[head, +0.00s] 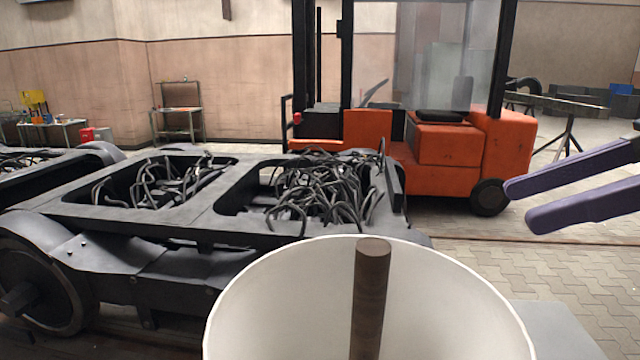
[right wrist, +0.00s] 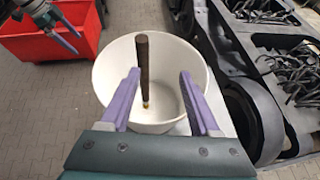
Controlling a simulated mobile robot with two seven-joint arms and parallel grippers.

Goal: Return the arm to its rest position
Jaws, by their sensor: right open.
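My right gripper (head: 518,204) reaches in from the right edge in the head view. Its two purple fingers are apart with nothing between them. In the right wrist view the fingers (right wrist: 160,80) point towards a white bucket (right wrist: 118,70), which shows between and beyond them. I cannot tell how far above the bucket they are. The bucket also fills the lower middle of the head view (head: 270,310). A dark brown stick (head: 370,300) stands in it. Another gripper, likely my left one (right wrist: 66,34), shows small at the top left of the right wrist view; its jaws are unclear.
A dark bogie frame (head: 200,215) with several cables lies beyond the bucket to the left. An orange forklift (head: 440,145) stands behind. A red bin (right wrist: 40,42) is at the upper left in the right wrist view. Paved floor (head: 560,275) is open at the right.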

